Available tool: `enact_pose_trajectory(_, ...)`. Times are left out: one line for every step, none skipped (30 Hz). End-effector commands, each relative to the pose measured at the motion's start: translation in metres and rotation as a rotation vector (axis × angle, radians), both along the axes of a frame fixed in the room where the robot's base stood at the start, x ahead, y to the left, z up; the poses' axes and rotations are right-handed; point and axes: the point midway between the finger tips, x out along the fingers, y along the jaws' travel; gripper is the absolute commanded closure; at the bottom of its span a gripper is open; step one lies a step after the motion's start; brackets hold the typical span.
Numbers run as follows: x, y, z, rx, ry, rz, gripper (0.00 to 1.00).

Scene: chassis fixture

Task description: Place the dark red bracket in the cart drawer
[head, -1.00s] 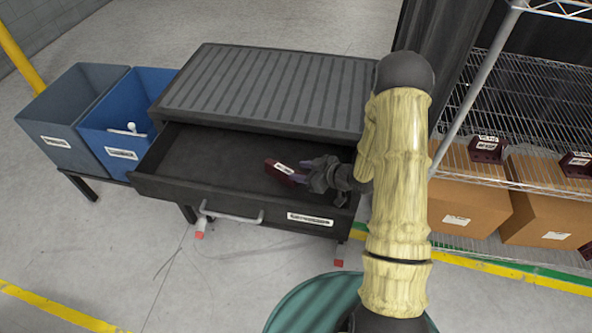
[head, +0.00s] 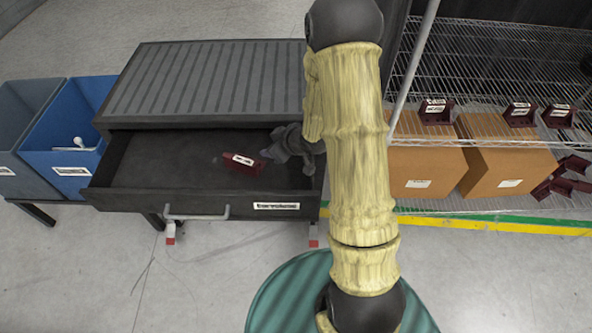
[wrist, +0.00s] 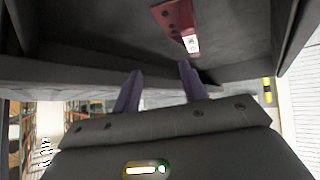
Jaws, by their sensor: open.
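The dark red bracket (head: 243,163) with a white label lies in the open cart drawer (head: 150,178), toward its right half. It also shows in the wrist view (wrist: 178,27), beyond the fingertips. My gripper (head: 268,153) is over the drawer just right of the bracket, its fingers hard to make out in the head view. In the wrist view my gripper (wrist: 160,84) has two purple fingers spread apart with nothing between them. The bracket appears apart from the fingers there.
A blue bin (head: 72,150) and a grey bin (head: 22,125) stand left of the cart. A wire shelf (head: 470,75) at right holds cardboard boxes (head: 420,168) and several more dark red brackets (head: 436,112). The ribbed cart top (head: 210,80) is clear.

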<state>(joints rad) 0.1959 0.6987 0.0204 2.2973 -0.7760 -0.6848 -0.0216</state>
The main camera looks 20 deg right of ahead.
Motion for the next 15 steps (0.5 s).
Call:
enact_pose_trajectory(-0.005,-0.005,0.015,-0.039,0.023,-0.049,0.57)
enact_pose_trajectory(-0.009,-0.009,0.022,-0.06,0.043,-0.082,0.57)
enact_pose_trajectory(-0.016,-0.013,0.03,-0.084,0.071,-0.124,0.57)
enact_pose_trajectory(-0.021,-0.016,0.037,-0.099,0.093,-0.156,0.57)
enact_pose_trajectory(-0.028,-0.018,0.043,-0.113,0.116,-0.189,0.57)
enact_pose_trajectory(-0.038,-0.022,0.051,-0.128,0.147,-0.232,0.57)
enact_pose_trajectory(-0.045,-0.024,0.058,-0.138,0.17,-0.263,0.57)
enact_pose_trajectory(-0.054,-0.025,0.064,-0.144,0.196,-0.295,0.57)
enact_pose_trajectory(-0.066,-0.027,0.071,-0.15,0.23,-0.337,0.57)
enact_pose_trajectory(-0.076,-0.027,0.077,-0.152,0.256,-0.368,0.57)
enact_pose_trajectory(-0.087,-0.028,0.082,-0.153,0.284,-0.398,0.57)
enact_pose_trajectory(-0.101,-0.028,0.089,-0.148,0.321,-0.437,0.57)
enact_pose_trajectory(-0.112,-0.027,0.094,-0.144,0.349,-0.465,0.57)
enact_pose_trajectory(-0.123,-0.025,0.099,-0.138,0.378,-0.49,0.57)
enact_pose_trajectory(-0.139,-0.022,0.105,-0.128,0.418,-0.521,0.57)
